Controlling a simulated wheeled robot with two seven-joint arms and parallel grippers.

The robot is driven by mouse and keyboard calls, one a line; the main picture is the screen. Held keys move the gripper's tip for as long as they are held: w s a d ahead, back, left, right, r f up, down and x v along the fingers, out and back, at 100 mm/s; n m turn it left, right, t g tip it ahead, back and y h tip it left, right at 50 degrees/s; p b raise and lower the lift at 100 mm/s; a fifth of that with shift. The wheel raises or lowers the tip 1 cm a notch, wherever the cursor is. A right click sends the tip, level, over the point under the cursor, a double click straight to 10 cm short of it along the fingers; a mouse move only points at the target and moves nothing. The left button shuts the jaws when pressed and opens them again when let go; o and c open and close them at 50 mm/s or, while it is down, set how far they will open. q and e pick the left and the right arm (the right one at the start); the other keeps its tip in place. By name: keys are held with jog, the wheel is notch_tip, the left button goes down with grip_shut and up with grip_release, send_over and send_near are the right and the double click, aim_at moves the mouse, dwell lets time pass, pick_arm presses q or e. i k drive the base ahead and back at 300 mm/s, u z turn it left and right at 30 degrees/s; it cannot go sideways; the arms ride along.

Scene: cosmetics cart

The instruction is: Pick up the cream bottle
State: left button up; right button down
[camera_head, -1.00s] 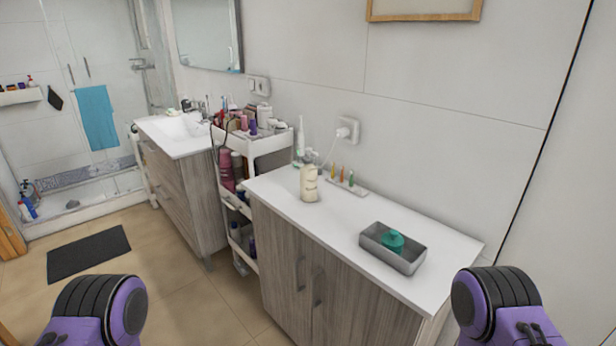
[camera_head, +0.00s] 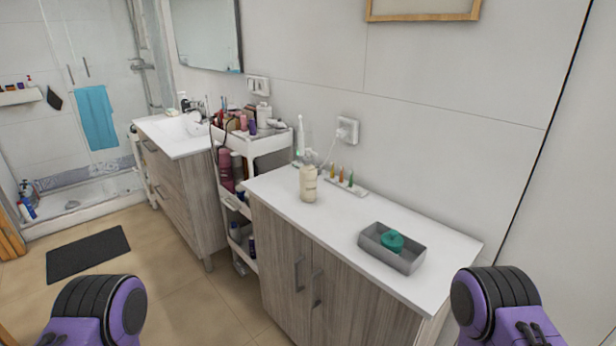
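A cream-coloured bottle (camera_head: 308,184) stands upright on the white top of the wooden cabinet, near its left end. Nothing is touching it. Purple and black parts of my two arms show at the bottom left and bottom right corners. Both of my grippers are out of the picture. Both arm parts are well below and apart from the bottle.
The white countertop (camera_head: 400,232) also holds a grey tray (camera_head: 404,262) with a teal item (camera_head: 391,241), and several small coloured bottles (camera_head: 341,174) by the wall. A crowded white cart (camera_head: 268,147) stands left of the cabinet. The counter between bottle and tray is clear.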

aim_at(307, 173)
jog(key=u, duration=1.05)
jog(key=i, duration=2.55)
jog(key=z, duration=2.7)
